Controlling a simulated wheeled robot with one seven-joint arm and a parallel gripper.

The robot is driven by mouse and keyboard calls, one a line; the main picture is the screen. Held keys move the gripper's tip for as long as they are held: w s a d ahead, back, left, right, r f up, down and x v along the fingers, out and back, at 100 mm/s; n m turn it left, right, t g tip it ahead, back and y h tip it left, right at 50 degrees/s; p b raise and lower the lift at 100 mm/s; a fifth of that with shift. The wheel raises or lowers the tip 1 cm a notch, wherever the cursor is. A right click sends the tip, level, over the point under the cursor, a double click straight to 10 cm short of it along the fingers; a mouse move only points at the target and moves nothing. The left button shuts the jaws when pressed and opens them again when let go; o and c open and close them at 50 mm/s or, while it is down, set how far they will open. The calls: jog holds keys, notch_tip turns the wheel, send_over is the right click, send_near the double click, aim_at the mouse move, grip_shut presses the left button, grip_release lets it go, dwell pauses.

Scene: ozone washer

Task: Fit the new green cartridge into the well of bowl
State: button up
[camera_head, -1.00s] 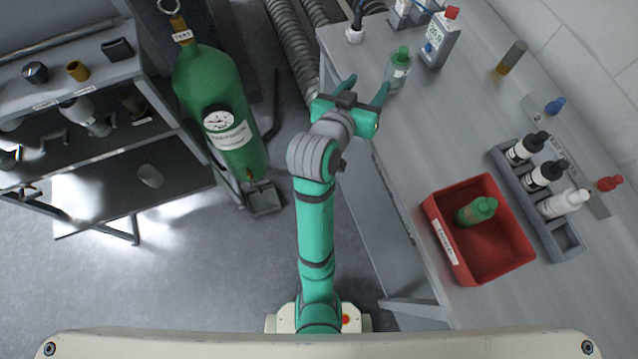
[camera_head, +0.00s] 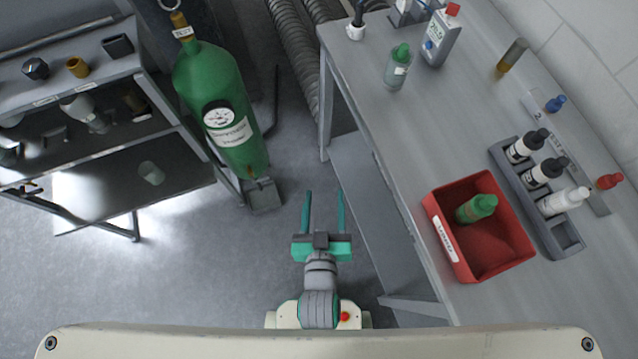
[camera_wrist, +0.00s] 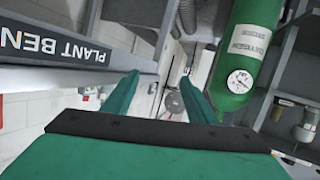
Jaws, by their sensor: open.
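My gripper (camera_head: 324,197) is open and empty, its fingers pointing away from my body over the floor left of the bench. Its two fingers also show in the wrist view (camera_wrist: 160,88), with nothing between them. A clear, greenish bottle-like container with a green cap (camera_head: 397,70) stands upright near the bench's left edge, well beyond my gripper. A green container with a green cap (camera_head: 477,209) lies tilted in the red bin (camera_head: 437,222). I cannot tell which is the new cartridge. No piece is clearly recognisable as the bowl or its well.
The grey bench (camera_head: 415,130) runs along the right. A grey rack (camera_head: 568,237) holds black-capped and white bottles; a white box-like unit with a red cap (camera_head: 440,40) stands at the back. A green gas cylinder (camera_head: 235,150) and shelves (camera_head: 95,100) are left. Floor between is free.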

jog(key=s+a+r+m, duration=0.1)
jog(key=s+r, duration=0.1)
jog(key=s, duration=1.1)
jog(key=shift+s+a+t+y, duration=0.15)
jog(key=shift+s+t+y, duration=0.15)
jog(key=shift+y, duration=0.1)
jog(key=shift+w+r, duration=0.1)
jog(key=shift+w, duration=0.05)
